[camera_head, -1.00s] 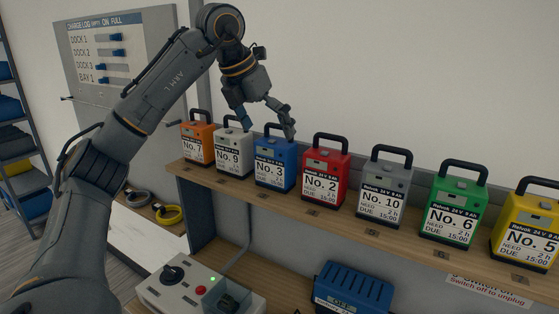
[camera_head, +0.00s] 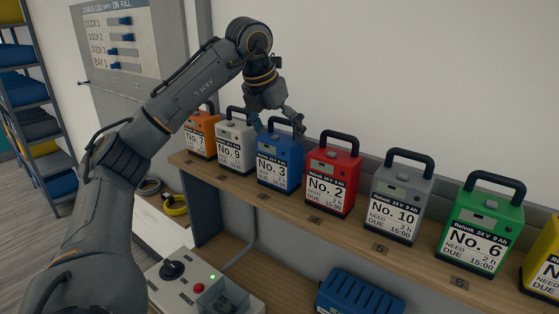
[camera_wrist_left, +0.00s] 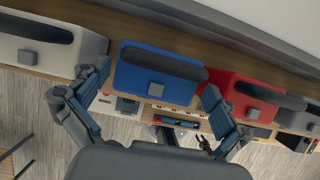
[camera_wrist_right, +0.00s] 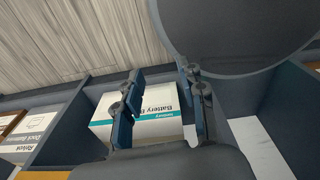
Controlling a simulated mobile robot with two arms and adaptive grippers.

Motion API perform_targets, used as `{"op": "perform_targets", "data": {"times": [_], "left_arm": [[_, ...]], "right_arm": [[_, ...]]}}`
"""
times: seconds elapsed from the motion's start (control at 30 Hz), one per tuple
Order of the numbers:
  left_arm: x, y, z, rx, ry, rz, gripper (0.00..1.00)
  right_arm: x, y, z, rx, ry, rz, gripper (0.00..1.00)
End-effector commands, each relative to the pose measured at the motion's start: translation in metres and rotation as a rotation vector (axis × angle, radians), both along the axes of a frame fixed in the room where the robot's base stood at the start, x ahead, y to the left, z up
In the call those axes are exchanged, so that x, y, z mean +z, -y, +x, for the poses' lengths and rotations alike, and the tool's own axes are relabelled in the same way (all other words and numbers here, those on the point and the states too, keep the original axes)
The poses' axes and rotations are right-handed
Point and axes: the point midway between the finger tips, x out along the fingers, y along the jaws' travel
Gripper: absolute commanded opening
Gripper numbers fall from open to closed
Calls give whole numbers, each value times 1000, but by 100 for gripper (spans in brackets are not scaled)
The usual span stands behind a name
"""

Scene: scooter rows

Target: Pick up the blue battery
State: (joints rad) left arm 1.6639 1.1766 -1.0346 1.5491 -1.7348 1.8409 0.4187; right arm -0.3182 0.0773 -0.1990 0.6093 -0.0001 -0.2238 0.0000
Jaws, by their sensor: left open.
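The blue battery (camera_head: 279,165), labelled No. 3, stands upright on the wooden shelf between the white No. 9 and red No. 2 batteries. Its black top handle (camera_head: 284,125) is partly hidden by my fingers. My left gripper (camera_head: 278,124) is open at the top of the blue battery. In the left wrist view, the blue battery (camera_wrist_left: 150,78) and its dark handle lie between the two spread fingers (camera_wrist_left: 152,103); I cannot tell whether they touch it. My right gripper (camera_wrist_right: 160,72) is open, seen only in the right wrist view, with its fingers apart above a shelf compartment.
The white battery (camera_head: 236,146) and red battery (camera_head: 332,182) stand close on either side. Orange, grey, green and yellow ones share the shelf (camera_head: 262,196). A control box (camera_head: 180,285) and blue case (camera_head: 357,296) sit below. A white carton (camera_wrist_right: 155,122) lies under my right gripper.

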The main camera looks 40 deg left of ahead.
Motion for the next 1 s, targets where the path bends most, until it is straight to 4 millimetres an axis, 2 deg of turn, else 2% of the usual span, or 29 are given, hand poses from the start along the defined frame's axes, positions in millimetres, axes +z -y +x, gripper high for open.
{"op": "perform_targets", "data": {"times": [0.17,0.3,0.5,0.77,1.0], "left_arm": [[-10,-1,4,1,-3,2,100],[-27,-3,10,1,-4,1,100],[-50,-4,19,-1,-1,1,100],[-54,-4,20,-1,1,0,100],[-53,-4,20,-1,1,0,51]], "right_arm": [[7,-1,22,1,32,3,40],[23,-2,34,1,53,5,40],[28,-1,29,2,45,4,40],[26,0,18,2,26,1,40],[26,2,18,3,27,-2,40]]}}
